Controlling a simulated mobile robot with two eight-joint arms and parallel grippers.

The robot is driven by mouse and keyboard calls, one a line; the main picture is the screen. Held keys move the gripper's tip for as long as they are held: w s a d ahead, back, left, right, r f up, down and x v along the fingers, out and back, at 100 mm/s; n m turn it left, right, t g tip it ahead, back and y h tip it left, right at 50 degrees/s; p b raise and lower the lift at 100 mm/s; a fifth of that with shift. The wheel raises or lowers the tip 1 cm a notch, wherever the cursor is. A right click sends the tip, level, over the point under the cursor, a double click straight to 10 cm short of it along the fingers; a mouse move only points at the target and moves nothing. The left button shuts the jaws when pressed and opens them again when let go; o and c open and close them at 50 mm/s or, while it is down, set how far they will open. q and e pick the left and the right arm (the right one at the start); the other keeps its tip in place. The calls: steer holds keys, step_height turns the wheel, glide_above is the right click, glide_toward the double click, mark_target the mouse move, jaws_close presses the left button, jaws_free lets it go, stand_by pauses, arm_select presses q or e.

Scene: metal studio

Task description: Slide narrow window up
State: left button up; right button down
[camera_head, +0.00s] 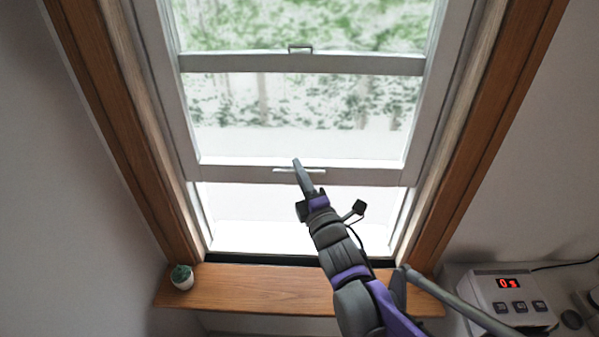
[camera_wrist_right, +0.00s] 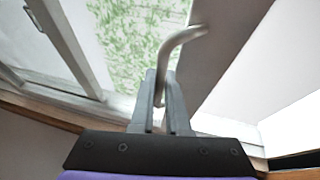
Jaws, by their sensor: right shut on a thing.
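The narrow window has a grey-white lower sash (camera_head: 230,175) with a slim handle (camera_head: 285,170) on its bottom rail. The sash stands partly raised, with a bright open gap (camera_head: 290,215) between its rail and the sill. My right gripper (camera_head: 297,164) is at the handle. In the right wrist view its fingers (camera_wrist_right: 161,85) are closed around the curved metal handle (camera_wrist_right: 184,36). The upper cross rail (camera_head: 240,63) carries a small latch (camera_head: 300,48). My left gripper is not in view.
A brown wooden frame (camera_head: 120,120) surrounds the window, with a wooden sill (camera_head: 255,290) below. A small potted plant (camera_head: 182,277) stands at the sill's left end. A grey device with a red display (camera_head: 508,283) is at the lower right.

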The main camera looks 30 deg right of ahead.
steer(key=c, duration=1.2)
jaws_free()
steer(key=v, duration=1)
steer(key=shift+s+f, duration=0.1)
steer(key=shift+s, duration=0.3)
step_height(320, 180, down, 12)
steer(key=a+m+g, duration=0.2)
steer(key=m+g, duration=0.6)
steer(key=m, duration=0.3)
steer(key=s+a+f+m+g+y, duration=0.1)
steer(key=s+a+f+m+g, duration=0.1)
steer(key=s, duration=0.1)
steer(key=s+a+f+m+g+y, duration=0.1)
steer(key=s+a+f+m+g, duration=0.1)
steer(key=s, duration=0.1)
steer(key=s+a+f+m+g+y, duration=0.1)
steer(key=s+a+f+m+g, duration=0.1)
steer(key=s+f, duration=0.1)
steer(key=shift+a, duration=0.35)
